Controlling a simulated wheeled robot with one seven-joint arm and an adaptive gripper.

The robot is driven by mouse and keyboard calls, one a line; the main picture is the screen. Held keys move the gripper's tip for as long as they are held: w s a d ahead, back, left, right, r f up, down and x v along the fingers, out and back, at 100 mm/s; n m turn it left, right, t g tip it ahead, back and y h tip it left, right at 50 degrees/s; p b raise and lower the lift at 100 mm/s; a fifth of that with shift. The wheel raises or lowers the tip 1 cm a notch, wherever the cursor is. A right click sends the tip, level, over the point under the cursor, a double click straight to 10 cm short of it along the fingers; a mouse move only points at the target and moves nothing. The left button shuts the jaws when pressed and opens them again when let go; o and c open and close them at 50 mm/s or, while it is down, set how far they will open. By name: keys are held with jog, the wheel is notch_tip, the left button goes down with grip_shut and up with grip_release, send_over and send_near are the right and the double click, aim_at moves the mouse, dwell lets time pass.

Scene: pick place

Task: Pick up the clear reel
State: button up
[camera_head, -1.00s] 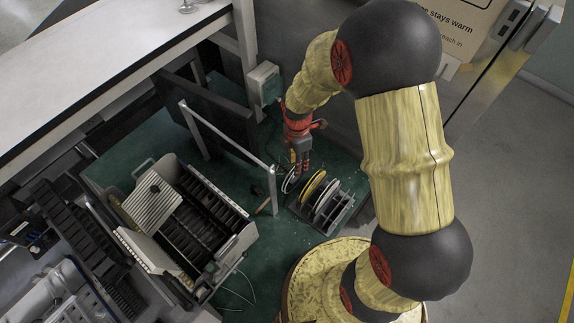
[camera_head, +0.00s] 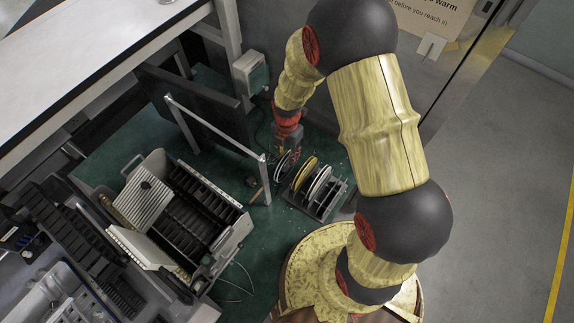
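A rack (camera_head: 330,212) of reels stands on the green surface near the middle of the view. A reel with a dark rim and a see-through-looking face (camera_head: 284,166) is at its left end, beside a yellow reel (camera_head: 304,174). This leftmost reel looks like the clear one. My gripper (camera_head: 292,153) points down at its upper edge and seems to touch it. The fingertips are small and partly hidden, so I cannot tell whether they are closed on it. I cannot tell whether the reel is clear of the rack.
Paler reels (camera_head: 320,184) fill the rack's right side. A metal frame (camera_head: 215,127) stands close on the left. An open grey case (camera_head: 190,210) with dark slots is farther left. A white-topped bench (camera_head: 85,65) is at upper left. Grey floor is open at right.

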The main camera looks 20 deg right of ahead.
notch_tip(320, 180, down, 2)
jog(key=shift+c, duration=0.4)
jog(key=c, duration=0.8)
